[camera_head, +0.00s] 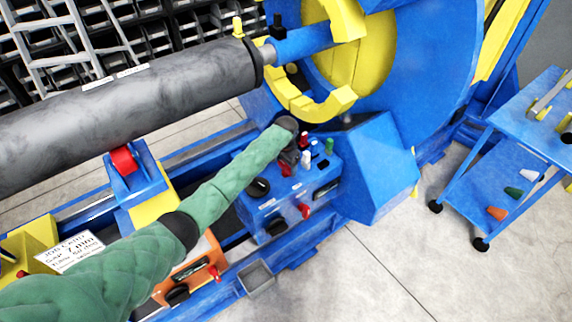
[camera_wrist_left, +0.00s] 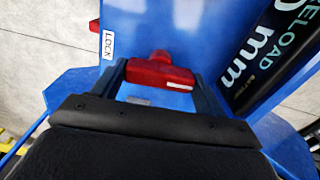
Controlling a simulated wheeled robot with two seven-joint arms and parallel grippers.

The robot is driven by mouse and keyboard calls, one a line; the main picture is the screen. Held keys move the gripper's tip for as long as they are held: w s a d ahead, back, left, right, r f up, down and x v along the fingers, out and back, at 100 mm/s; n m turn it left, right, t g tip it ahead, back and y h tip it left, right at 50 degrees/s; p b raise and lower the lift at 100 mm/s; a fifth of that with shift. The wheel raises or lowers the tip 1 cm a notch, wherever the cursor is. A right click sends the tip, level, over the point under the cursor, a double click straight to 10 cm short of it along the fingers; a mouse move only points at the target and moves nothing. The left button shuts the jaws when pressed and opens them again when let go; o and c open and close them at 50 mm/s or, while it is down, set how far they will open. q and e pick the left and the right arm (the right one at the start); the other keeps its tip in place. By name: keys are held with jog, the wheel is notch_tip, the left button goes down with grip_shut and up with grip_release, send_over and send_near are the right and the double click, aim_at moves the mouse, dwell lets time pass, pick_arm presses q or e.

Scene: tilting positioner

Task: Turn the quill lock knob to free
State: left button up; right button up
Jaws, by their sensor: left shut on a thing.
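In the left wrist view, a red knob (camera_wrist_left: 160,72) with a crosswise bar sits on a blue panel. My left gripper (camera_wrist_left: 163,85) is shut on it, with one dark finger at each end of the bar. A white label reading LOCK (camera_wrist_left: 107,45) is to the left of the knob. No label for free is readable. In the head view, my left gripper (camera_head: 290,154) is at the top of the blue control box (camera_head: 262,205), coming in over it from the left. It hides most of what it holds there. My right gripper is not in view.
A dark display reading PRELOAD mm (camera_wrist_left: 270,60) is right of the knob. Red, white and green levers stand close by on the box, including a green one (camera_head: 329,146). A large grey roller (camera_head: 130,110) and yellow-blue wheel (camera_head: 365,50) are behind. A blue cart (camera_head: 500,165) stands right.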

pick_arm(q)
jog(key=n+p, duration=0.3)
jog(key=n, duration=0.2)
jog(key=shift+r, duration=0.2)
jog(key=n+p, duration=0.3)
jog(key=n, duration=0.4)
jog(key=shift+p, duration=0.3)
jog(key=shift+f+n+p, duration=0.1)
jog(key=shift+n+p, duration=0.2)
jog(key=shift+n, duration=0.6)
jog(key=shift+n+p, duration=0.4)
jog(key=shift+n, duration=1.2)
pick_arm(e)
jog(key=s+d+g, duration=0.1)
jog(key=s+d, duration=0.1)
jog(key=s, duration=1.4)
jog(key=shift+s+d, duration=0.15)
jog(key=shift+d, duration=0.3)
pick_arm(q)
jog(key=o, duration=1)
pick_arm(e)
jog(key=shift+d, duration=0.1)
